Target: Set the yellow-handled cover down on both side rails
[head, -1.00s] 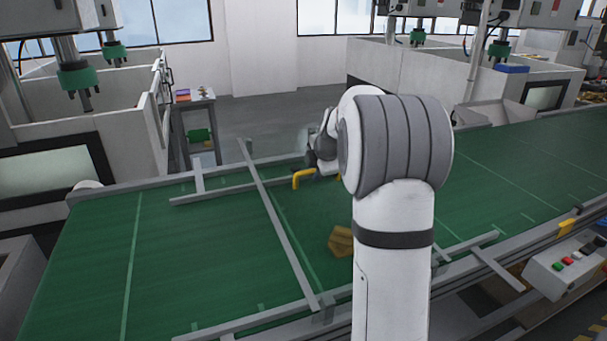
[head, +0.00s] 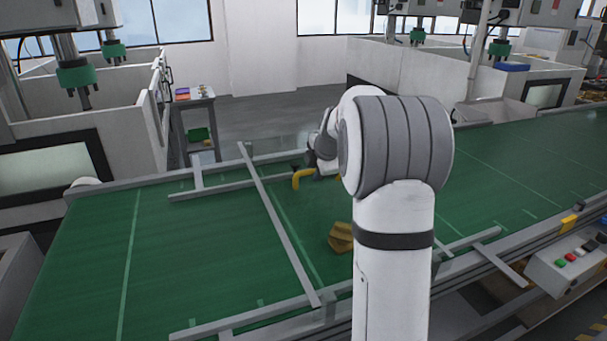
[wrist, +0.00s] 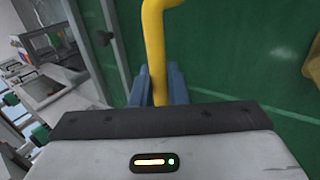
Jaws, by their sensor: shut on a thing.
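The yellow handle (head: 303,178) of the cover shows in the head view over the far part of the green belt. In the wrist view the handle (wrist: 154,45) rises between the blue-grey fingers of my gripper (wrist: 159,88), which is shut on it. The cover's panel is hard to make out and its contact with the rails cannot be told. A far side rail (head: 225,188) and a near side rail (head: 255,315) are grey bars along the belt. A long grey bar (head: 278,224) crosses between them left of the handle. My arm hides part of the right side.
A brown angular block (head: 341,237) sits on the green belt (head: 95,255), right of the crossing bar. Another grey rail piece (head: 468,241) shows right of my arm. A button box (head: 568,264) stands at the front right edge. The belt's left part is clear.

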